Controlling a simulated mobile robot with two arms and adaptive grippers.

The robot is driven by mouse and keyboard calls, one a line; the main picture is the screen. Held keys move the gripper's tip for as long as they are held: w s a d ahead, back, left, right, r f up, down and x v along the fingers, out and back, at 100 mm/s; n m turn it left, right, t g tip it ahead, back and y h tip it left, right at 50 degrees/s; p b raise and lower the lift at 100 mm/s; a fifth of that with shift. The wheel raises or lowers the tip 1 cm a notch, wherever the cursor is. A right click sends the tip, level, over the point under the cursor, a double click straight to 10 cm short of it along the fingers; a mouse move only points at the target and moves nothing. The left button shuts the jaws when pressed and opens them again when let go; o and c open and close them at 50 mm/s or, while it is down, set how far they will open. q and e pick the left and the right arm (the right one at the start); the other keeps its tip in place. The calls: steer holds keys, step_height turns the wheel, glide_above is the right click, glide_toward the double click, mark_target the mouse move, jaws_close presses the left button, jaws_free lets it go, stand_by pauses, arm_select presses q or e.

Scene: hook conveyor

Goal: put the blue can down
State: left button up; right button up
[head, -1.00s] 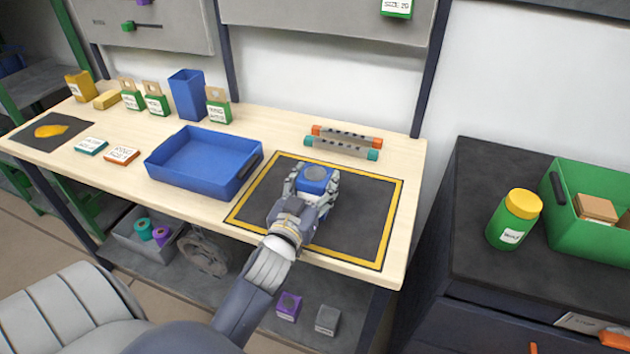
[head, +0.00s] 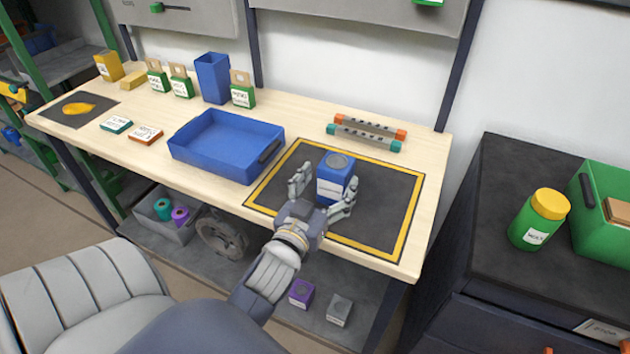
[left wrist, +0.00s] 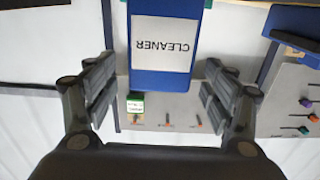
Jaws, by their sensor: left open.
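The blue can (head: 336,177) is a squarish blue container with a white label and a grey round cap. It stands upright on the dark mat with a yellow border (head: 385,222) on the workbench. In the left wrist view the can (left wrist: 168,80) shows its label, reading CLEANER upside down. My left gripper (head: 323,196) is open, with a finger on each side of the can's near part. In the left wrist view gaps show between the can and the fingers of the gripper (left wrist: 165,90). My right gripper is not in view.
A blue tray (head: 200,163) stands left of the mat. Orange-ended and teal-ended bars (head: 365,134) lie behind it. A blue bin (head: 212,78) and green boxes stand at the back. A green bottle with a yellow lid (head: 540,220) stands on the dark cabinet at right.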

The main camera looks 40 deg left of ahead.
arm_select(q)
steer(key=b+v, duration=0.1)
steer(key=v, duration=0.6)
steer(key=shift+s, duration=0.15)
stand_by(0.4)
